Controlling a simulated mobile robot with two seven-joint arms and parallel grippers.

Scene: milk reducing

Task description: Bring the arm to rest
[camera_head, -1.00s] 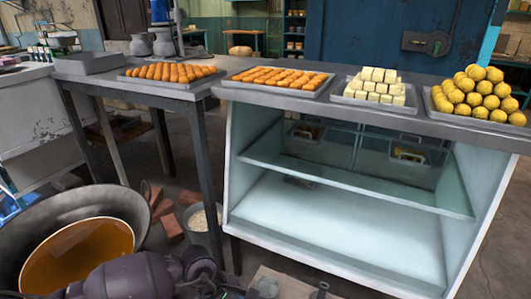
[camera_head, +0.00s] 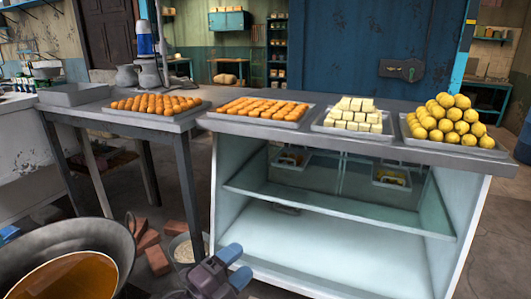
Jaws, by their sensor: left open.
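My left gripper (camera_head: 236,266) is at the bottom of the head view, left of centre. Its two blue fingers are apart and nothing shows between them. It is in front of the display counter (camera_head: 330,232), below the counter top and apart from the sweets. Most of my left arm is below the picture. My right gripper is not in view.
A large pan (camera_head: 110,250) of orange liquid is at the lower left, near bricks (camera_head: 156,260) and a bucket (camera_head: 181,250). Trays of orange sweets, white blocks (camera_head: 354,114) and yellow balls (camera_head: 452,122) stand on the counter and side table (camera_head: 70,109).

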